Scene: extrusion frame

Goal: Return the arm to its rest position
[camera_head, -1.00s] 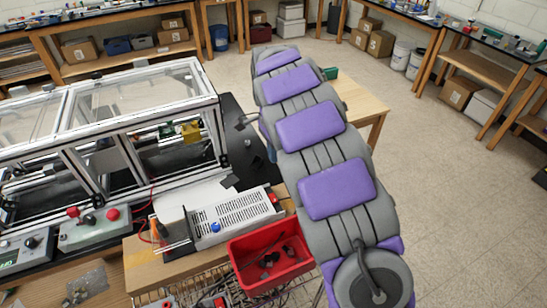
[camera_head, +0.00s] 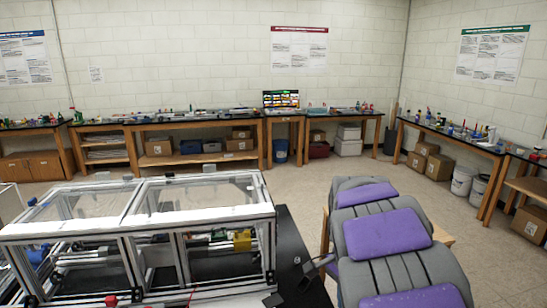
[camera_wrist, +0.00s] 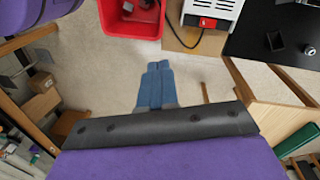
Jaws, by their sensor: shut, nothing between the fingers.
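My arm (camera_head: 384,240), grey with purple pads, rises from the lower right of the head view and points away over the floor beside the bench. Its near part is cut off by the bottom edge. My gripper (camera_wrist: 158,66) shows in the wrist view as two blue fingers pressed together, with nothing between them. It hangs over bare floor, below the red bin in the picture. I cannot make out the gripper in the head view. A dark bar and a purple part of my arm fill the bottom of the wrist view.
The extrusion frame (camera_head: 140,236) with clear panels stands at the left on a black-topped bench (camera_head: 298,262). The red bin (camera_wrist: 130,18) and a white box with a red switch (camera_wrist: 212,12) are near the gripper. Back benches line the wall. Open floor (camera_head: 490,225) lies right of my arm.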

